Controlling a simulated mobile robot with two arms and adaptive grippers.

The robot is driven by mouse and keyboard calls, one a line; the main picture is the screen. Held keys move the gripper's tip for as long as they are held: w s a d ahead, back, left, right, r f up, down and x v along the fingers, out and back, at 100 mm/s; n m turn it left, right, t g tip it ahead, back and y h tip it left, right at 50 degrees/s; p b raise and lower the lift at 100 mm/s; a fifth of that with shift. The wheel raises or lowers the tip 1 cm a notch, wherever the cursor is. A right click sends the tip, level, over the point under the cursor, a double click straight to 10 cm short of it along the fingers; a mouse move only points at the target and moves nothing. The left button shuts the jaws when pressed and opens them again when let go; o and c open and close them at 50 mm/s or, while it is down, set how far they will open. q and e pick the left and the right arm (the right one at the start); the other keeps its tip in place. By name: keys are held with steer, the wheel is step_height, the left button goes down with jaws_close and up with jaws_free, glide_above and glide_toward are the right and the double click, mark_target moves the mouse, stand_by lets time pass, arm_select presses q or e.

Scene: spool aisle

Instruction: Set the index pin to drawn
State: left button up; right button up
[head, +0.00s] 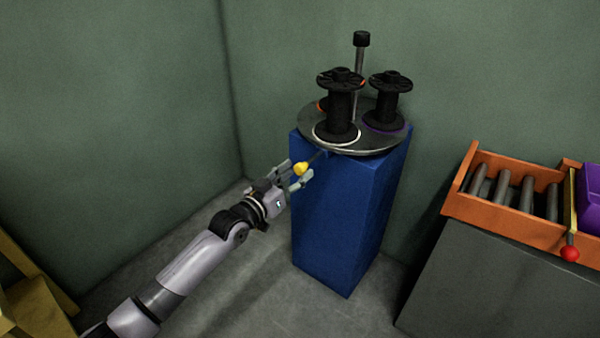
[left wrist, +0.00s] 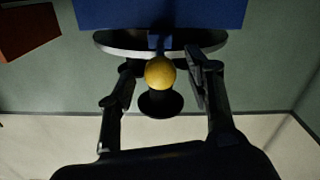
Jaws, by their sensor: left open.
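The index pin shows as a yellow knob (head: 300,168) on a thin dark shaft at the front edge of the round turntable (head: 367,147). My left gripper (head: 298,174) is open at the knob, with a finger on either side of it. In the left wrist view the yellow knob (left wrist: 160,73) sits between the two open fingers (left wrist: 161,80). I cannot tell whether the fingers touch it. The turntable rests on a blue pedestal (head: 345,215) and carries black spools (head: 341,105) around a central post (head: 360,65). My right gripper is not in view.
At the right, an orange tray of grey rollers (head: 505,190) stands on a dark grey cabinet (head: 500,280), beside a purple bin (head: 591,190) and a red-knobbed lever (head: 570,253). A yellow object (head: 30,290) is at the lower left. Green walls close in behind the pedestal.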

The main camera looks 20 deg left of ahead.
mark_target(316, 156)
arm_select(q)
steer(key=shift+x, duration=1.1)
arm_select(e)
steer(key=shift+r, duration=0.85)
arm_select(q)
steer(key=shift+c, duration=0.5)
jaws_close()
